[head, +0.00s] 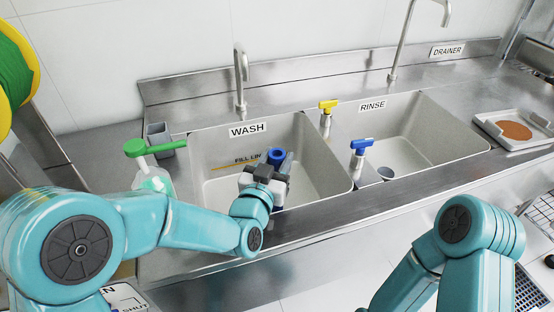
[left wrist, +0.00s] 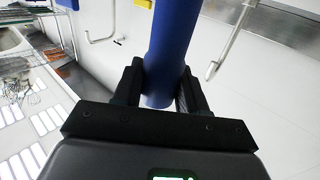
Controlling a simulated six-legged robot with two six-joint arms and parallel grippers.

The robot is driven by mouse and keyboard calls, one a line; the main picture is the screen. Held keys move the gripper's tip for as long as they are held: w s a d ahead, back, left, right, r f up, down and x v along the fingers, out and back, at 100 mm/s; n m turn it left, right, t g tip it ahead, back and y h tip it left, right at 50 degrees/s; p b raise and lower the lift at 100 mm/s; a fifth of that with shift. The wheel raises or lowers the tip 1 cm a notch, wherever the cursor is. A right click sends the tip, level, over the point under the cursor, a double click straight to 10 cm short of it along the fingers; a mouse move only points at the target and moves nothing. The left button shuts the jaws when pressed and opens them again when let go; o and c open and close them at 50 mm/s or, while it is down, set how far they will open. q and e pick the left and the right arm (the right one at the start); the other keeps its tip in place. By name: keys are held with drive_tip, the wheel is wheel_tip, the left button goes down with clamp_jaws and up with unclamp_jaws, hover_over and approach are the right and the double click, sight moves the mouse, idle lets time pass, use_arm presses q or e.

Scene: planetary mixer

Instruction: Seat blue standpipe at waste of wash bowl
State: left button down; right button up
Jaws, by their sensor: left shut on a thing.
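The blue standpipe (head: 276,155) is in my left gripper (head: 266,181), over the wash bowl (head: 322,170) in the head view. Its ring-like top shows above the gripper and a short blue part shows below it. In the left wrist view the blue standpipe (left wrist: 172,45) runs between the two black fingers (left wrist: 165,92), which are shut on it. The waste of the wash bowl is not visible; my gripper and arm cover part of the bowl. Whether the pipe's lower end touches anything is hidden. My right gripper is out of view; only its arm shows.
A grey-blue tubular piece (head: 287,163) is just behind the standpipe. A tall spout (head: 240,80) stands behind the wash bowl. The rinse bowl (head: 430,130) is right.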

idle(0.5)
use_arm(q)
drive_tip(key=shift+b, duration=0.5)
idle(0.4)
drive_tip(key=shift+b, duration=0.45)
idle(0.4)
drive_tip(key=shift+b, duration=0.4)
drive_tip(key=shift+f+b, duration=0.3)
drive_tip(key=shift+b, duration=0.15)
